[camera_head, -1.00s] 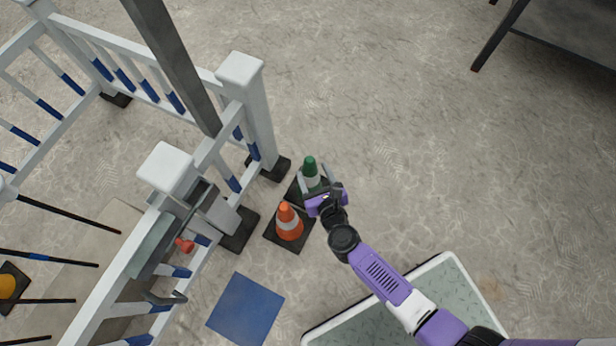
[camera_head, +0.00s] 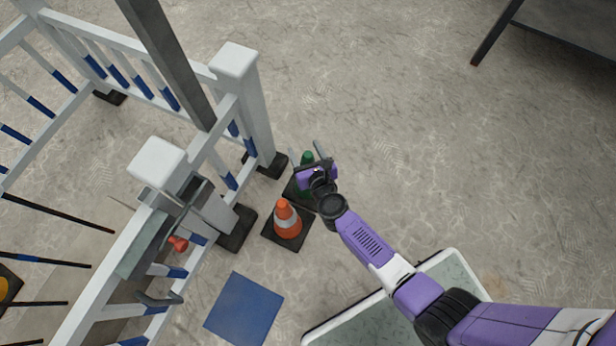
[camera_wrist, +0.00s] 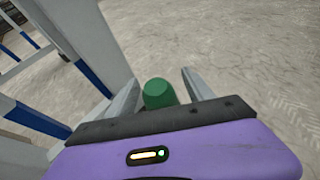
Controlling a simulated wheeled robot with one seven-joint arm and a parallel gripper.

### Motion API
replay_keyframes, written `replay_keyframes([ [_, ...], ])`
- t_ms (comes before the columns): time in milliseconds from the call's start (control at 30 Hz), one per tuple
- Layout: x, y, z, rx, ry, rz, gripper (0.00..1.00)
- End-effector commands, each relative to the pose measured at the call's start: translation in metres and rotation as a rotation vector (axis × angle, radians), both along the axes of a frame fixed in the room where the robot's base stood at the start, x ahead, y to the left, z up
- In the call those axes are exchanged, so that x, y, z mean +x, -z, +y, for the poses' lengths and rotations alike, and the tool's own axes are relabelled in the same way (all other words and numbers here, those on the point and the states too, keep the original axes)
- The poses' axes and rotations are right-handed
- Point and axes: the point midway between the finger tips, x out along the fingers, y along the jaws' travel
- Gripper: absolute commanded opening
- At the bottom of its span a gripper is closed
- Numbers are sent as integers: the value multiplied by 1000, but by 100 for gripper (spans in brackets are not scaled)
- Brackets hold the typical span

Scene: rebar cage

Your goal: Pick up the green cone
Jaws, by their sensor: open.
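The green cone (camera_head: 308,157) stands upright on the floor on a dark square base, near the fence post. My purple gripper (camera_head: 306,152) is over it and hides most of its body in the head view. In the wrist view the cone's green top (camera_wrist: 158,93) shows between the two grey fingers of my gripper (camera_wrist: 161,88). The fingers are spread, with a gap on each side of the cone top. How far down the cone the fingers reach is unclear.
An orange cone (camera_head: 287,220) with a white band stands just below-left of the green cone. White fence posts (camera_head: 252,115) rise close on the left. A blue square (camera_head: 244,309) lies on the floor. Open floor (camera_head: 420,150) extends to the right.

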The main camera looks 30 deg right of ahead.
Motion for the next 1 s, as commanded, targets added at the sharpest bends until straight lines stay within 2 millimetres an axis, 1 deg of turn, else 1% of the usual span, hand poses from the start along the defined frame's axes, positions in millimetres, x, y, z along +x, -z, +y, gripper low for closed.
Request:
replay_keyframes([
  [67, 0, 0, 0, 0, 0, 0, 59],
  [200, 0, 0, 0, 0, 0, 0, 31],
  [367, 0, 0, 0, 0, 0, 0, 0],
  [1000, -1, 0, 0, 0, 0, 0, 0],
])
